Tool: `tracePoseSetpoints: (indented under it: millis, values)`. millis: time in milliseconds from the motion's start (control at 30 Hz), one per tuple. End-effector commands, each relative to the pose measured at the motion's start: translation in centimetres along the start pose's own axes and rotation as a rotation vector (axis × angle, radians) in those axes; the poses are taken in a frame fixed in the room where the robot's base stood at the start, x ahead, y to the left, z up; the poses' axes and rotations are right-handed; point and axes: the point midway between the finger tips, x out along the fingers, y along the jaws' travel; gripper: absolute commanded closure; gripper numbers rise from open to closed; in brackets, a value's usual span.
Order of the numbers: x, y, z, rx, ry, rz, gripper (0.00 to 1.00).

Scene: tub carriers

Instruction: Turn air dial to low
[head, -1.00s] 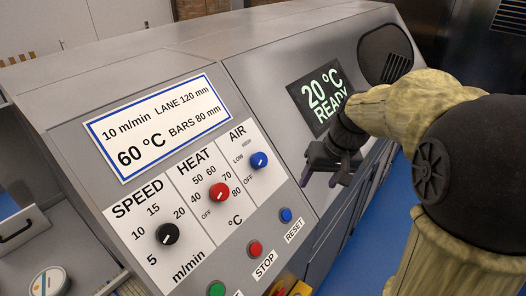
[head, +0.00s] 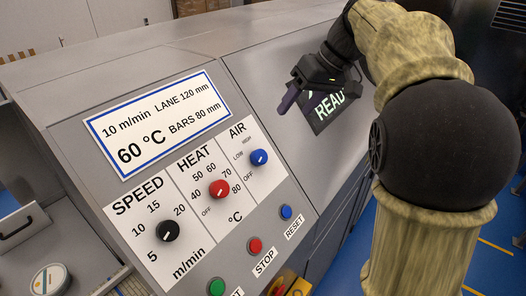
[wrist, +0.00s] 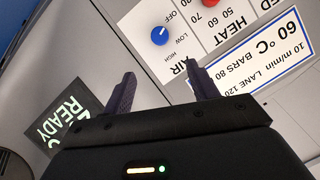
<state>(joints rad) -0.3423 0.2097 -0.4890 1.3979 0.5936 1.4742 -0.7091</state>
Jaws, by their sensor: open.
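The blue air dial (head: 259,158) is on the sloped control panel, right of the heat dial. It also shows in the wrist view (wrist: 160,36). Its white mark points to the lower left in the head view, on the OFF side; I cannot tell exactly where it sits between OFF and LOW. My gripper (head: 300,93) is open and empty, above and to the right of the dial, in front of the dark READY screen. In the wrist view, the dial appears beyond the gap between my fingertips (wrist: 160,72), apart from them.
The red heat dial (head: 219,189) and black speed dial (head: 168,231) sit left of the air dial. Blue reset (head: 286,213), red stop (head: 255,245) and green (head: 216,286) buttons lie below. The READY screen (head: 328,108) is partly hidden by my gripper.

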Motion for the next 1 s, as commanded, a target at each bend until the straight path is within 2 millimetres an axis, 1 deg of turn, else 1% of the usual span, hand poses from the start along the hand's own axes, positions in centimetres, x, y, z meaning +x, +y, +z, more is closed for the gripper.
tracePoseSetpoints:
  millis: [167, 800, 900, 1000]
  values:
    - [2.1, -0.1, 0.0, 0.001, -0.005, -0.003, 0.41]
    - [13.2, -0.1, 0.0, 0.003, -0.005, -0.001, 0.41]
    - [14.9, -0.1, 0.0, 0.002, -0.006, -0.001, 0.41]
    - [16.1, -0.1, 0.0, 0.002, -0.004, -0.001, 0.41]
